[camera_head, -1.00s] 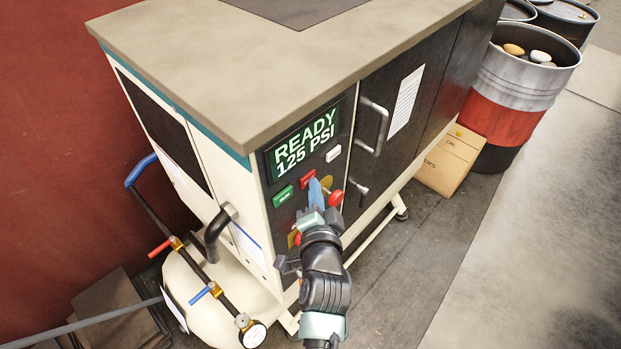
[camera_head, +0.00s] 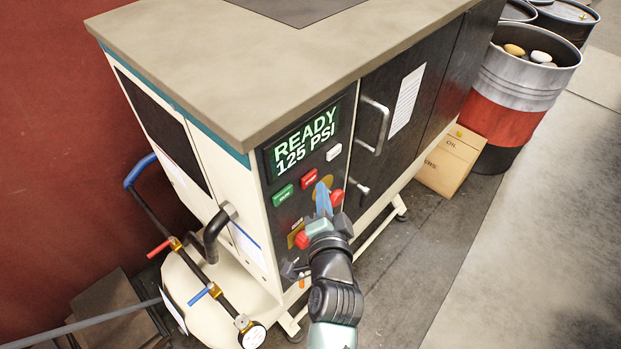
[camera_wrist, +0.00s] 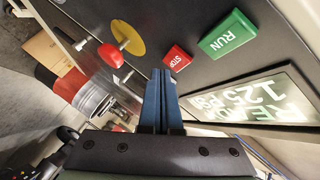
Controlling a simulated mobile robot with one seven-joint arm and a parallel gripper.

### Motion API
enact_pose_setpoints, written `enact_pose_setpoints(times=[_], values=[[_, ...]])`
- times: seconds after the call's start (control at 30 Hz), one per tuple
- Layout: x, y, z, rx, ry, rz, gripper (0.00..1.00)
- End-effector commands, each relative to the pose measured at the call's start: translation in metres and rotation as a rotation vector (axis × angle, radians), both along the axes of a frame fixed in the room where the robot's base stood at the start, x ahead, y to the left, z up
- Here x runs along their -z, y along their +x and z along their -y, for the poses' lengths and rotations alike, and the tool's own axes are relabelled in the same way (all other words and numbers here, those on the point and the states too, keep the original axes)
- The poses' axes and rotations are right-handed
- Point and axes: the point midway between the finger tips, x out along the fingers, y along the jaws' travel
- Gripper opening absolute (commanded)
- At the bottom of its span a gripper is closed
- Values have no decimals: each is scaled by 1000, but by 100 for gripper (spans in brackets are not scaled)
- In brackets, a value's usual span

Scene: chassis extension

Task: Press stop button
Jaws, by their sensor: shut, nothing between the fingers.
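The stop button (camera_head: 309,178) is a small red rectangular block on the machine's dark control panel, below the display. In the wrist view the stop button (camera_wrist: 176,58) reads STOP and lies just above and right of my fingertips. My gripper (camera_head: 321,188) has blue fingers closed together and empty, in front of the panel, a little below and right of the button in the head view. The wrist view shows my gripper (camera_wrist: 162,74) pointing at the panel near the button. A gap seems to remain, but its depth is hard to judge.
A green RUN button (camera_wrist: 227,34) sits beside the stop button. A red mushroom knob (camera_wrist: 110,55) stands out near a yellow disc (camera_wrist: 127,33). The display (camera_head: 303,142) reads READY 125 PSI. A door handle (camera_head: 375,127) protrudes to the right.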

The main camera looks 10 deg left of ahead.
Motion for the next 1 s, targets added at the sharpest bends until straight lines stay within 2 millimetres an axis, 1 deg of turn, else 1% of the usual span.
enact_pose_setpoints(times=[0.07,0.43,0.6,1.0], values=[[3,-4,7,3,0,-2,0],[3,-25,36,3,0,-1,0],[0,-28,39,1,0,1,0],[0,-28,39,1,0,0,0]])
